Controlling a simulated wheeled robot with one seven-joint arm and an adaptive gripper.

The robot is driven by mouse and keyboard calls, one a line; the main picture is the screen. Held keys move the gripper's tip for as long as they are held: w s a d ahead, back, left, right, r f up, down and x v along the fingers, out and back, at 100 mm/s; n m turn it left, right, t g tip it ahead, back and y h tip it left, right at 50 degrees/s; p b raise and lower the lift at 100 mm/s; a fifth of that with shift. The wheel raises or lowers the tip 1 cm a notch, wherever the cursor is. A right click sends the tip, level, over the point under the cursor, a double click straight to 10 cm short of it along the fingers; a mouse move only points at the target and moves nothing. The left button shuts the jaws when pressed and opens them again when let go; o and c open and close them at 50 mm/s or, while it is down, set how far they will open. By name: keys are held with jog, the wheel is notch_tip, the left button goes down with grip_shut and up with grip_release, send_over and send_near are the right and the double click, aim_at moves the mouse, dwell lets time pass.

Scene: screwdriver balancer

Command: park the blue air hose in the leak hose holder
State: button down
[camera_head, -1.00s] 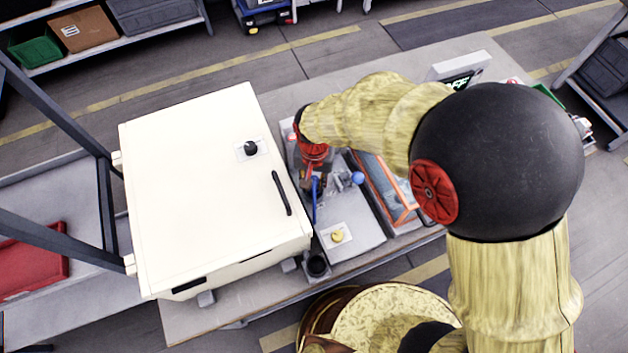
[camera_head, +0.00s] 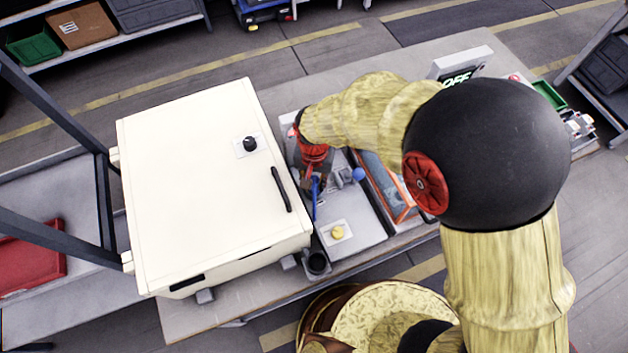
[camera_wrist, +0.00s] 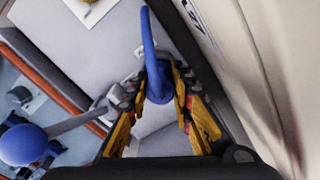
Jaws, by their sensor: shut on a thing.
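My gripper (camera_wrist: 160,108) is shut on the blue air hose (camera_wrist: 150,42), with its yellow and black fingers on both sides of the hose's rounded blue end. The hose's thin part runs away from the fingers in the wrist view. In the head view, the hose (camera_head: 315,196) shows as a narrow blue strip below my red wrist, beside the white cabinet; the fingers are hard to make out there. A dark round cup (camera_head: 317,263) stands near the bench's front edge. I cannot tell whether it is the leak hose holder.
The white cabinet (camera_head: 205,190) stands close on the left. A grey lever with a blue ball (camera_wrist: 25,145) is near my gripper.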

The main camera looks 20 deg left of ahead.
jog(key=shift+f, duration=0.2)
jog(key=c, duration=1.5)
grip_release()
notch_tip(320, 180, up, 12)
jog(key=shift+n, duration=0.3)
